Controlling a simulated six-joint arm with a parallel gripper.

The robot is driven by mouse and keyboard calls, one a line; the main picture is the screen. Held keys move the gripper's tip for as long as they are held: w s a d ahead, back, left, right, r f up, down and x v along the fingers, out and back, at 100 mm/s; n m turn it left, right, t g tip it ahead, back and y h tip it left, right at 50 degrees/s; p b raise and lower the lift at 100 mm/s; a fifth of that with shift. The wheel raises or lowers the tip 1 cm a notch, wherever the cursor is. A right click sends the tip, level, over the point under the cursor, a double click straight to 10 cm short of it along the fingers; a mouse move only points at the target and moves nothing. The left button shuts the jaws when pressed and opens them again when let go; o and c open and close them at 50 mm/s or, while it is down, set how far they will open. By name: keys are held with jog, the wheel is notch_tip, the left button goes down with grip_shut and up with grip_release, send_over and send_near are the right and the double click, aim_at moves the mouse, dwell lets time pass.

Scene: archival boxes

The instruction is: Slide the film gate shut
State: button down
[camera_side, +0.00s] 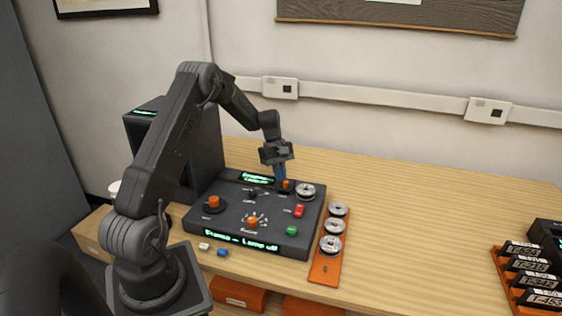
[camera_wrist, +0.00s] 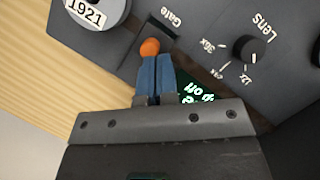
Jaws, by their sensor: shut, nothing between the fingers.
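The film gate's orange knob (camera_wrist: 149,47) sits beside the label "Gate" on the dark control panel (camera_side: 275,220). In the side view the orange knob (camera_side: 286,184) is at the panel's back edge, near the green display. My gripper (camera_wrist: 157,58) has its two blue fingers shut together, with nothing between them. Its fingertips are right at the knob, and I cannot tell if they touch it. In the side view my gripper (camera_side: 283,178) reaches down to the panel from above. The fingers hide part of the gate slot.
An orange rack (camera_side: 325,268) with metal reels stands right of the panel. Labelled boxes (camera_side: 535,280) are at the far right. The table's middle right is clear.

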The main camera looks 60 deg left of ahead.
jog(key=a, duration=0.4)
jog(key=shift+a, duration=0.1)
jog(key=v, duration=1)
notch_tip(320, 180, up, 8)
jog(key=m+y, duration=0.2)
jog(key=m, duration=0.2)
send_over(277, 184)
jog(key=d, duration=0.5)
jog(key=s+d+r+m+t+y, duration=0.1)
jog(key=s+d+r+m, duration=0.15)
jog(key=d, duration=0.35)
jog(key=s+d+r+m+t, duration=0.1)
jog(key=d+r+m, duration=0.15)
jog(key=d, duration=0.25)
jog(key=s+d+m+t+y, duration=0.1)
jog(key=s+d+m+t, duration=0.2)
jog(key=s+d+m, duration=0.6)
jog(key=s+d, duration=0.6)
jog(key=s, duration=0.2)
jog(key=shift+s+d+f+t, duration=0.15)
jog(key=shift+s+f+t, duration=0.05)
jog(key=shift+s+t, duration=0.1)
